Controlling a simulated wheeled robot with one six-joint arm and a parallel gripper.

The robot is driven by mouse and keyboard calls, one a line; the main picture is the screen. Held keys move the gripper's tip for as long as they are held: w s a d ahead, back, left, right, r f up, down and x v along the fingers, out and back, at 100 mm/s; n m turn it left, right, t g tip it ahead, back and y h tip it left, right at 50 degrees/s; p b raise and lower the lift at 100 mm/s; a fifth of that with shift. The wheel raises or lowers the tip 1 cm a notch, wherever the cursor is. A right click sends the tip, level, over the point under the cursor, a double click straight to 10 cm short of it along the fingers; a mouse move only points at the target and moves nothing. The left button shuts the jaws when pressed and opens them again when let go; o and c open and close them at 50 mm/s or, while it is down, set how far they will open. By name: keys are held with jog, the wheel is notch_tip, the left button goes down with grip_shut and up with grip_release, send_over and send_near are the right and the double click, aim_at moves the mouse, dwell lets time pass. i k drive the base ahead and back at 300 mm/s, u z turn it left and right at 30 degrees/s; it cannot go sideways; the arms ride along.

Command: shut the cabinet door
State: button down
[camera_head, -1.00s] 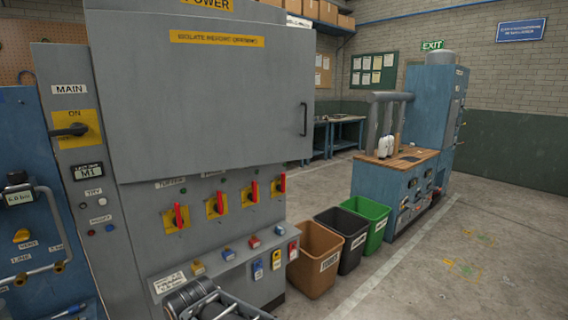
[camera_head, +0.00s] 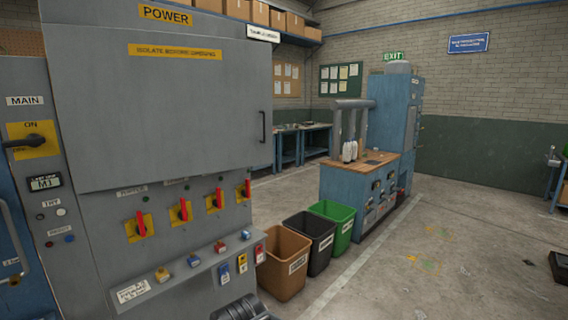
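The grey cabinet (camera_head: 95,225) labelled POWER stands at the left in the head view. Its large grey door (camera_head: 160,110) carries a yellow ISOLATE BEFORE OPENING strip and a dark vertical handle (camera_head: 263,126) near its right edge. The door's right edge reaches past the right side of the lower cabinet body, so it looks ajar; how far is hard to tell. The inside of the cabinet is hidden. A dark rounded part of my arm shows at the bottom edge, below the cabinet's control ledge. My gripper is not in view.
Red switches (camera_head: 182,209) and a small control ledge (camera_head: 190,268) are below the door. Brown (camera_head: 283,265), black (camera_head: 318,245) and green (camera_head: 333,222) bins stand right of the cabinet. A blue workbench machine (camera_head: 350,195) stands beyond. Open floor lies at the right.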

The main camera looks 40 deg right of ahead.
aim_at(134, 106)
jog(key=z, duration=0.85)
jog(key=i, duration=1.1)
jog(key=u, duration=1.25)
